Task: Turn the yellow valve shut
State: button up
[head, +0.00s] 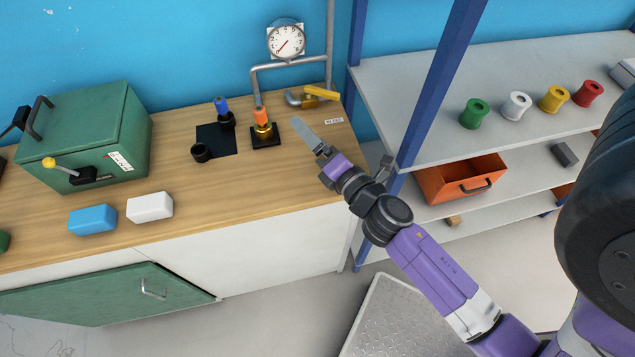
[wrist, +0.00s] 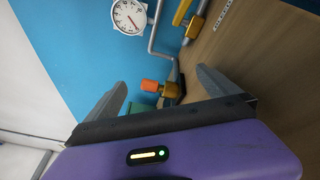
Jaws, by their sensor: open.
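The yellow valve lever (head: 322,92) lies roughly along the pipe's end at the back right of the wooden counter, beside a small label that appears to read BLEED. In the wrist view the yellow lever (wrist: 182,12) is at the top, above its brass-coloured body (wrist: 194,27). My gripper (head: 305,132) is in front of the valve and apart from it, above the counter's right end. In the wrist view its two fingers (wrist: 160,95) are spread, with nothing held between them. An orange-topped brass fitting (wrist: 155,87) shows beyond the gap; in the head view that fitting (head: 262,120) stands left of the gripper.
A grey pipe (head: 290,64) runs below a round gauge (head: 286,40) to the valve. A blue-handled part (head: 222,108) stands on a black mat. A blue post (head: 440,80) and shelves (head: 410,100) stand right. The counter's front right is clear.

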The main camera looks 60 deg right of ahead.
jog(key=s+a+r+m+y, duration=0.1)
jog(key=s+a+m+y, duration=0.1)
jog(key=a, duration=0.4)
jog(key=s+a+r+m+t+y, duration=0.1)
jog(key=s+a+r+m+y, duration=0.1)
jog(key=s+a+m, duration=0.3)
jog(key=shift+a+m+y, duration=0.4)
jog(key=shift+a+m, duration=0.2)
jog(key=shift+a, duration=0.25)
jog(key=shift+r, duration=0.1)
